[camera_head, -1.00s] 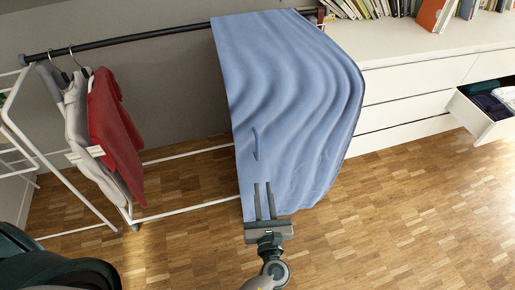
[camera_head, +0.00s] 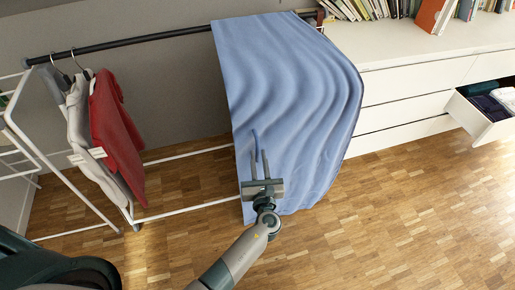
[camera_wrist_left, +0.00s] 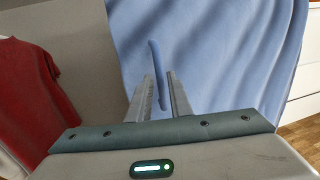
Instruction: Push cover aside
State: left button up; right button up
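A blue cloth cover (camera_head: 290,90) hangs over the right end of the dark rail and drapes down beside the white dresser. A narrow blue strip (camera_head: 255,143), like a handle, stands out near its lower left part; it also shows in the left wrist view (camera_wrist_left: 157,72). My left gripper (camera_head: 259,164) is in front of the cover's lower left part, just below the strip. Its two fingers are apart. In the left wrist view (camera_wrist_left: 157,85) the strip's lower end shows between the fingers, with a gap on the right; contact cannot be told. My right gripper is not in view.
A red garment (camera_head: 115,130) and a grey one (camera_head: 85,135) hang on the rail (camera_head: 130,38) at left, above a white rack frame (camera_head: 185,210). A white dresser (camera_head: 410,95) with an open drawer (camera_head: 485,115) stands at right. The wooden floor (camera_head: 400,210) is clear.

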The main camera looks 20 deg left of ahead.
aim_at(258, 151)
pick_arm(q)
jog(key=shift+x, duration=1.95)
grip_shut()
